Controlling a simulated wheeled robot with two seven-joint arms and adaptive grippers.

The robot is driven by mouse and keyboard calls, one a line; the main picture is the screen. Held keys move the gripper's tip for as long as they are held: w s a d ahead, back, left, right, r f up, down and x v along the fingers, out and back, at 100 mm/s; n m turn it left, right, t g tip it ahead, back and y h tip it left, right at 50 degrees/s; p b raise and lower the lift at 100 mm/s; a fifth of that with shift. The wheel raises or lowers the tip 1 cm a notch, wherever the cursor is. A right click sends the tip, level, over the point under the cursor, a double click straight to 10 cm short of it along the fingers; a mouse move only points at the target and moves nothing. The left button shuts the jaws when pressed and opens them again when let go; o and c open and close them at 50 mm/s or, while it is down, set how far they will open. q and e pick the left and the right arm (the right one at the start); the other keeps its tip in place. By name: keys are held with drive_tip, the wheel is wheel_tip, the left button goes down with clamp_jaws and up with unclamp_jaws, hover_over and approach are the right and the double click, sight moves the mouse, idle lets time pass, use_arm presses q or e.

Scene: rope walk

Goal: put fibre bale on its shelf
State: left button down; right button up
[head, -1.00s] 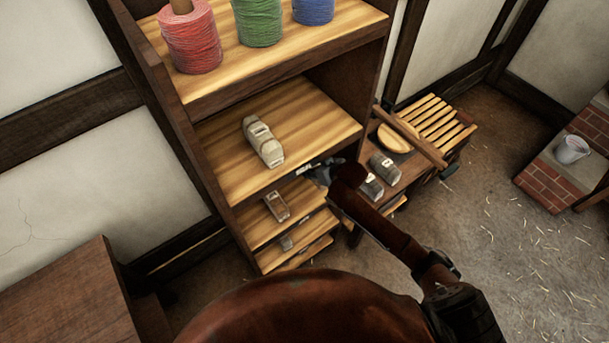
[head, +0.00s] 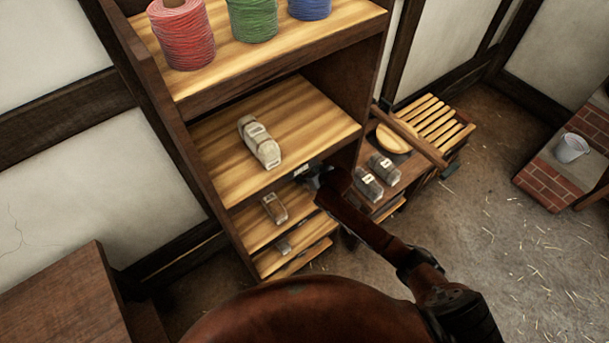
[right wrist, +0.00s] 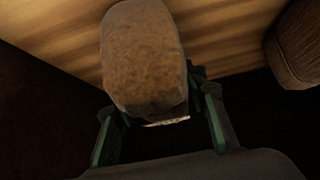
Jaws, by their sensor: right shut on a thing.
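My right gripper (head: 313,178) is at the right side of the shelf unit (head: 240,185), at the front of the level below the middle board. In the right wrist view its green fingers (right wrist: 160,125) are shut on a brown, rounded fibre bale (right wrist: 145,58). In the head view the bale is mostly hidden under the middle board's edge; only a pale label (head: 302,170) shows there. The wrist view shows the bale over a lit wooden board (right wrist: 225,40); I cannot tell whether it touches it. My left gripper is not in view.
A pale bale (head: 259,142) lies on the middle board. A brown bale (head: 274,207) lies on the board below. Red (head: 182,35), green and blue spools stand on top. Two grey bales (head: 368,184) lie on a low bench at right.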

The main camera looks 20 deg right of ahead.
drive_tip(key=shift+f, duration=0.1)
drive_tip(key=o, duration=1.4)
drive_tip(key=shift+s+d+r, duration=0.1)
drive_tip(key=shift+s+r, duration=0.1)
drive_tip(key=shift+r, duration=0.15)
drive_tip(key=p+v, duration=0.2)
drive_tip(key=v, duration=0.9)
drive_tip(key=shift+s+r+p, duration=0.1)
drive_tip(key=shift+s+p, duration=0.05)
drive_tip(key=shift+p, duration=0.15)
drive_tip(key=shift+d, duration=0.1)
